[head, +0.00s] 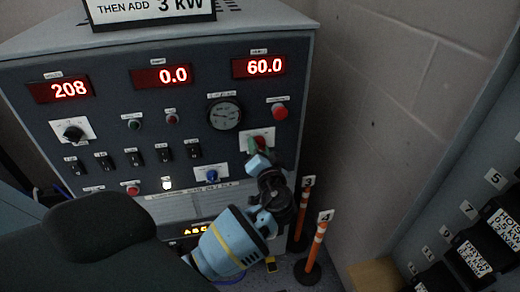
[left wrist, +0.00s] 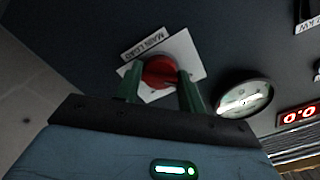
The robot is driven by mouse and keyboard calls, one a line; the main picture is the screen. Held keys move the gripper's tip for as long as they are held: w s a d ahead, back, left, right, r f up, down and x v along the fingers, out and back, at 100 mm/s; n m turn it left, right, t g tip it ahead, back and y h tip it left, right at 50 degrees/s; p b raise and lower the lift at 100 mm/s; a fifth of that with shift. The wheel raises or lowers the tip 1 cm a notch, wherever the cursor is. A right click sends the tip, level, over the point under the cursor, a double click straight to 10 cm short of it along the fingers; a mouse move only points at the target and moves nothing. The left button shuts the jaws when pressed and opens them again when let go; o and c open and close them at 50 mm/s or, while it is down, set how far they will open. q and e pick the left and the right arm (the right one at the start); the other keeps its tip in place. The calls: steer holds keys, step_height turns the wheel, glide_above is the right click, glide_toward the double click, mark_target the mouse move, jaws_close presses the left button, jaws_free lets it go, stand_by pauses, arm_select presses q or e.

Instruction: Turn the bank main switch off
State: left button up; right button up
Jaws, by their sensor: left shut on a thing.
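The bank main switch is a red round knob (left wrist: 159,72) on a white square plate, with a label (left wrist: 143,43) that seems to read MAIN LOAD. In the head view its plate (head: 268,134) is at the right of the grey panel, partly hidden by my gripper. My left gripper (head: 257,147) is at this switch. In the left wrist view its two green fingers (left wrist: 161,84) stand on either side of the red knob, shut on it. The knob's exact turn angle is hard to tell. My right gripper is not in view.
The panel (head: 110,115) carries red displays reading 208 (head: 62,89), 0.0 (head: 174,76) and 60.0 (head: 259,66), a round gauge (head: 224,114), and a red button (head: 279,111). Orange posts (head: 316,246) stand close right of my arm. A wall (head: 385,120) lies beyond.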

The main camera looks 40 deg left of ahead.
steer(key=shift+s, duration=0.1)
arm_select(q)
steer(key=o, duration=1)
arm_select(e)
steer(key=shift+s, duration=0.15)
arm_select(q)
steer(key=shift+b+v, duration=0.5)
steer(key=shift+v, duration=3.45)
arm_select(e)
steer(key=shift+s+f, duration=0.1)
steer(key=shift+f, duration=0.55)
